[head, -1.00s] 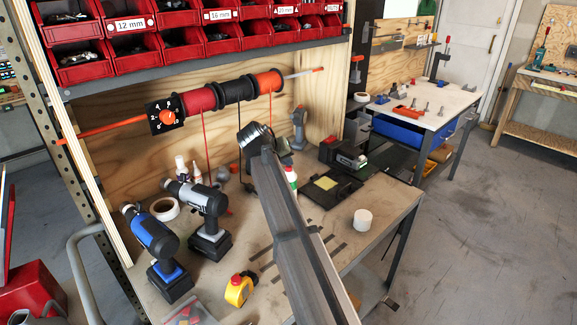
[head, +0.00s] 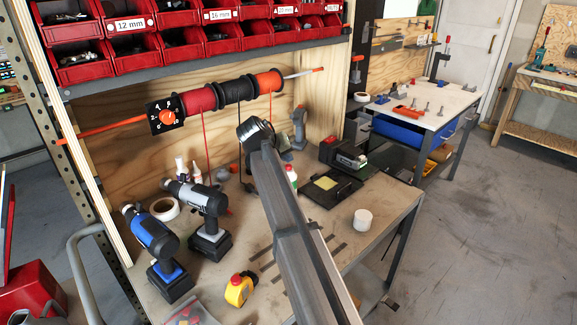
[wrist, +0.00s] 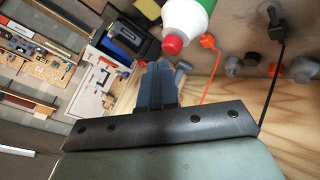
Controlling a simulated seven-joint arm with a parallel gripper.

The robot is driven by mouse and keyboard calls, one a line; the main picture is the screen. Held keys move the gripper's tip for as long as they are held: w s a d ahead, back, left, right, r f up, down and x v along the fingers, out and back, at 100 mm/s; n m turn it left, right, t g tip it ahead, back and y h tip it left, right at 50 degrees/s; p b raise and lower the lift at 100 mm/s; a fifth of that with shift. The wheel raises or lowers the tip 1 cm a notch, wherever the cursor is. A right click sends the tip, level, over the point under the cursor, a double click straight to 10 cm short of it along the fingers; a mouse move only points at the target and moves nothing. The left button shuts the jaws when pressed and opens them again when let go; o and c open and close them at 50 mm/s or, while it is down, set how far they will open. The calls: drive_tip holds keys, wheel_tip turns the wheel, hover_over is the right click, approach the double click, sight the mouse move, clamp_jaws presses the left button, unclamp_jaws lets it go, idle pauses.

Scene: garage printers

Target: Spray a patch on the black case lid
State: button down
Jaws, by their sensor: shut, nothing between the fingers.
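The black case lid (head: 318,198) lies flat on the workbench, right of my arm, with a yellow-green square (head: 326,183) on it. A white and green bottle with a red cap (head: 292,178) stands just left of the lid, partly hidden by my arm. The bottle also shows close up in the wrist view (wrist: 190,22), its red tip towards my gripper. My gripper (wrist: 157,72) is shut and empty, its fingertips just short of the bottle with a gap between. In the head view my arm hides most of the gripper.
A black and red device (head: 342,152) stands behind the lid. A white cylinder (head: 363,220) stands to its right front. Two drills (head: 207,205) (head: 152,240), a tape roll (head: 164,209) and a yellow tape measure (head: 239,289) are left of my arm. Filament spools (head: 238,88) hang above.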

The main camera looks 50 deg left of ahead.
drive_tip(key=shift+r, duration=2.65)
